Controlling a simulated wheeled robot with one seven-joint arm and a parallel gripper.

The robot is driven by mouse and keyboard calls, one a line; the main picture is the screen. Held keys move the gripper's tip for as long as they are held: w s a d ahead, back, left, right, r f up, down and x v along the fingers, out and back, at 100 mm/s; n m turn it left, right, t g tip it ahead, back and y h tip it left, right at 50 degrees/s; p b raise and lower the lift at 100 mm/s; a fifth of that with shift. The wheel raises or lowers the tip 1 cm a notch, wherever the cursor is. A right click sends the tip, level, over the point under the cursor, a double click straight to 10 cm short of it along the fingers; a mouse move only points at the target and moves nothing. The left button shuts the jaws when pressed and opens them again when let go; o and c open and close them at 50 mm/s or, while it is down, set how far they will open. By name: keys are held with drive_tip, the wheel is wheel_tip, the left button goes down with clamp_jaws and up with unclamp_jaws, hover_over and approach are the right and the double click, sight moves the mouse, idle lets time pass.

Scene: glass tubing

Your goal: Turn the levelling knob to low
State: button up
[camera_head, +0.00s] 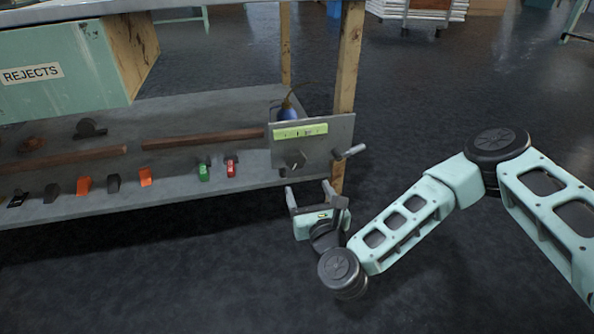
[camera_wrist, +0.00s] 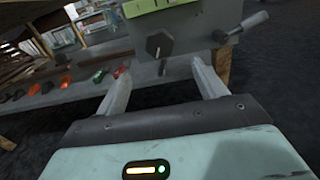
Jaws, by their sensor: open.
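The levelling knob looks to be the dark hexagonal knob (camera_head: 295,160) with a pale pointer, on a grey panel (camera_head: 338,133) below a yellow-green label strip (camera_head: 300,131). The label's words are too small to read. In the wrist view the knob (camera_wrist: 159,44) shows ahead, between and beyond the fingers, its pointer towards the bottom. My gripper (camera_head: 308,191) is open and empty, below and in front of the panel, apart from the knob. In the wrist view my gripper (camera_wrist: 160,78) has both fingers spread with nothing between them.
A lever handle (camera_head: 350,152) sticks out at the panel's right, beside a wooden post (camera_head: 348,60). A rejects box (camera_head: 70,70) hangs above. Floor to the right is clear.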

sight(297, 163)
drive_tip(key=b+x, duration=0.2)
drive_tip(key=x, duration=0.2)
drive_tip(key=b+x, duration=0.1)
drive_tip(key=x, duration=0.4)
drive_tip(key=shift+w+a+f+b, duration=0.1)
drive_tip(key=shift+w+f+b, duration=0.15)
drive_tip(key=shift+w+b, duration=0.1)
drive_tip(key=shift+w+a+r, duration=0.15)
drive_tip(key=shift+w+a, duration=0.05)
drive_tip(key=shift+w, duration=0.5)
drive_tip(key=shift+c, duration=0.2)
drive_tip(key=c, duration=0.9)
